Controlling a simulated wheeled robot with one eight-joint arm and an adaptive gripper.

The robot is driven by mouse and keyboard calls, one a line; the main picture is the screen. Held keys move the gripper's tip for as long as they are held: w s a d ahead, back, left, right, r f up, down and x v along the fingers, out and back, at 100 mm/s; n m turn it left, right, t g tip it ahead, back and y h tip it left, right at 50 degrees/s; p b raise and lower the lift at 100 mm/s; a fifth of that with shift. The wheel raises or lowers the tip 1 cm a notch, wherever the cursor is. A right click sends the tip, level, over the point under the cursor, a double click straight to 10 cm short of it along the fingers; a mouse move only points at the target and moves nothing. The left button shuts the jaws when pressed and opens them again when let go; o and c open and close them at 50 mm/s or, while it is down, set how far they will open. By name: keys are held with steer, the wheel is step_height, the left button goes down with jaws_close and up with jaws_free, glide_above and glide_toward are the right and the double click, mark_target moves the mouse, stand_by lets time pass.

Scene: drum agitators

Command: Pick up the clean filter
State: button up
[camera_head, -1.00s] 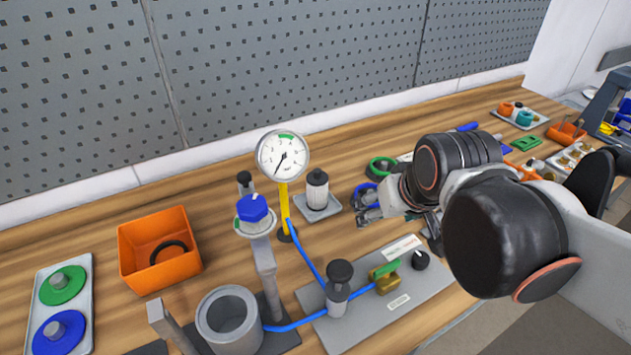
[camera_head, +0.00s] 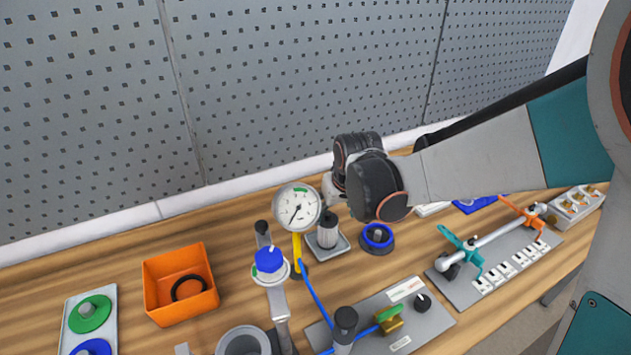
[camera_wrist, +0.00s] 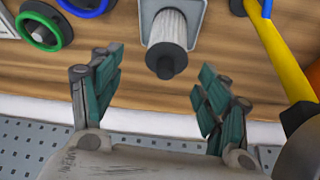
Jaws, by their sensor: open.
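The clean filter is a white pleated cylinder with a black cap (camera_head: 328,232), standing on a small grey tray (camera_head: 343,247) behind the pressure gauge. In the wrist view the filter (camera_wrist: 168,28) is near the top centre, its black cap towards me. My gripper (camera_wrist: 160,62) is open and empty, with a teal-padded finger on either side of the cap's line. The filter's body lies beyond the fingertips, and I see no contact. In the head view my arm's end is above and just right of the filter, its fingers mostly hidden.
The gauge (camera_head: 298,207) on its yellow post stands close to the filter's left. A blue ring fixture (camera_head: 377,237) stands to its right. An orange bin (camera_head: 181,280) is further left. The perforated wall panel (camera_head: 300,90) rises behind the bench.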

mark_target(326, 222)
steer(key=shift+w+a+f, duration=0.4)
steer(key=shift+w, duration=0.05)
steer(key=shift+b+x, duration=1.3)
steer(key=shift+x, duration=2.55)
steer(key=shift+s+a, duration=0.1)
steer(key=shift+s, duration=0.1)
steer(key=c, duration=1.2)
